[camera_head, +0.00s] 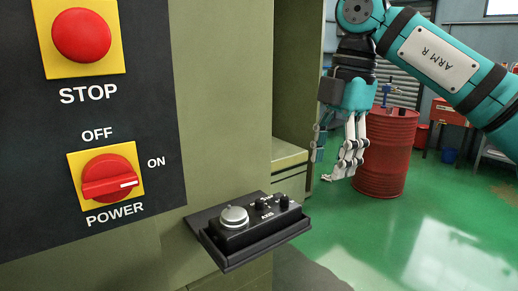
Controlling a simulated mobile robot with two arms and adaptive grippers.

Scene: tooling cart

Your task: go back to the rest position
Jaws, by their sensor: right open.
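My right gripper (338,160) hangs from the teal arm marked "ARM R" that comes in from the upper right. Its fingers point down, spread apart, with nothing between them. It is to the right of the green machine cabinet and its control panel, in front of a red drum, and apart from the panel's controls. My left gripper does not show.
The dark panel holds a red STOP button (81,35) and a red POWER knob (110,178) with its white mark toward ON. A black control box (256,221) sits on a small shelf. A red drum (388,155) stands behind my gripper; green floor (420,235) lies clear at right.

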